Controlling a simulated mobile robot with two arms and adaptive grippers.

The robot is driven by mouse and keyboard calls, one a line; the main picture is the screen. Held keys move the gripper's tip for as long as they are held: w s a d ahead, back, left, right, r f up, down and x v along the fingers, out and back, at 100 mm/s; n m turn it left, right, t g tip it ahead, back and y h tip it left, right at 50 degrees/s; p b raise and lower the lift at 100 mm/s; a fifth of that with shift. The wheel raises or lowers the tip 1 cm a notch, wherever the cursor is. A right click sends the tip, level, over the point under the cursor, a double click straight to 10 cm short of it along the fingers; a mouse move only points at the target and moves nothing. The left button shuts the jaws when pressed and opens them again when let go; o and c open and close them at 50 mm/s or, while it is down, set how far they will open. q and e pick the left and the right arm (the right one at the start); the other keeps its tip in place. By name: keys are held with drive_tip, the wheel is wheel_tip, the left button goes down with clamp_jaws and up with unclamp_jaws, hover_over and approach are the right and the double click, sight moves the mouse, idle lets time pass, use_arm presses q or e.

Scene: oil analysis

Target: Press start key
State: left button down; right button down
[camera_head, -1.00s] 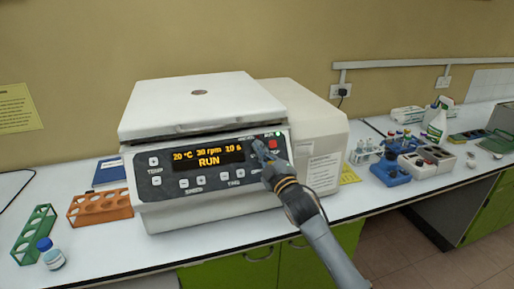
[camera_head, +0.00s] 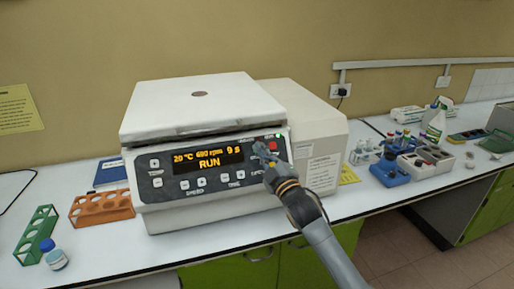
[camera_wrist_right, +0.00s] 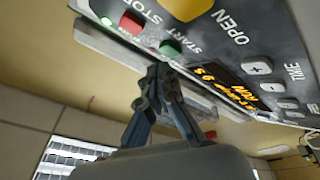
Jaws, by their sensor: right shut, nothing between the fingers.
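The centrifuge (camera_head: 200,108) stands on the bench with its white lid closed. Its display (camera_head: 208,158) is lit and reads 20 °C, about 690 rpm, 9 s and RUN. My right gripper (camera_head: 262,150) is shut and empty, in front of the right part of the panel. In the right wrist view the green start key (camera_wrist_right: 172,48) shows right by the fingertips (camera_wrist_right: 158,70), next to the red stop key (camera_wrist_right: 132,23). I cannot tell whether the tips touch the start key. In the head view the gripper hides the start key. My left gripper is not in view.
Tube racks and a spray bottle (camera_head: 437,120) stand to the right. The bench front below the panel is clear.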

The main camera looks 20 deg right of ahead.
drive_tip(key=shift+r, duration=0.1)
drive_tip(key=s+p, duration=0.1)
drive_tip(key=s+r+p, duration=0.2)
drive_tip(key=s+p, duration=0.1)
drive_tip(key=shift+s+r, duration=0.1)
drive_tip(key=shift+r, duration=0.15)
idle(0.5)
